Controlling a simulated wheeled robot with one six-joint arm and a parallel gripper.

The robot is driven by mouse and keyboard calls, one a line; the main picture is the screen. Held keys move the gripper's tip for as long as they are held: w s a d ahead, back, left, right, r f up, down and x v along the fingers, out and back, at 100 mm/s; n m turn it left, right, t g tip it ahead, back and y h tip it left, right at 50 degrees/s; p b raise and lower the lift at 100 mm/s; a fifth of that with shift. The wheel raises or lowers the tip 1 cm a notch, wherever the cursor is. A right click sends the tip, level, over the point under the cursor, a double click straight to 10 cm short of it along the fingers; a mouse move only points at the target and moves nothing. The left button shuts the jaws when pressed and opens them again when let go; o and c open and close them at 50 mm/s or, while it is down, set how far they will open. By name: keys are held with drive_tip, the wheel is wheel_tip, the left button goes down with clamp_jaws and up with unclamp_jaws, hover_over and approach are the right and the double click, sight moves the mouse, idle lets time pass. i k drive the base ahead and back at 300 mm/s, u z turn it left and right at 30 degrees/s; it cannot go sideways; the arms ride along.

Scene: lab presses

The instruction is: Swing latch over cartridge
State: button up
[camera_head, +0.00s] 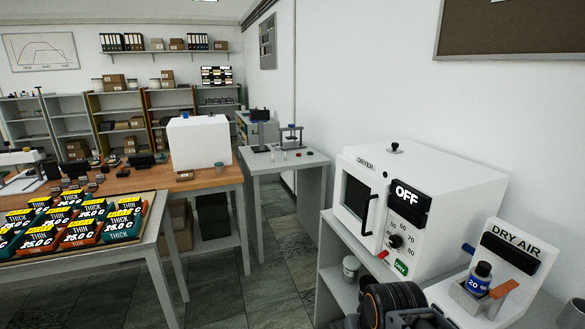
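The cartridge (480,281) is a small dark bottle shape with a blue label that reads 20 and a partly hidden sign. It stands upright in a pale holder at the front of the white DRY AIR unit (518,236), at the lower right. An orange lever (504,288), which looks like the latch, sticks out to the right of the cartridge, tilted up. It does not appear to lie across the cartridge top. A dark ribbed part at the bottom edge, left of the unit, looks like my arm. My gripper's fingertips are not visible.
The white dryer (458,202), with its display reading OFF and its door shut, stands left of the DRY AIR unit. A blue knob (468,248) sits between them. A grey jar (351,268) is on the shelf below. Tiled floor (270,290) is free to the left, before the tables.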

sight(499, 294)
drive_tip(key=z, duration=1)
drive_tip(key=k, duration=0.65)
drive_tip(key=u, duration=1.05)
drive_tip(key=i, duration=0.9)
drive_tip(key=z, duration=0.55)
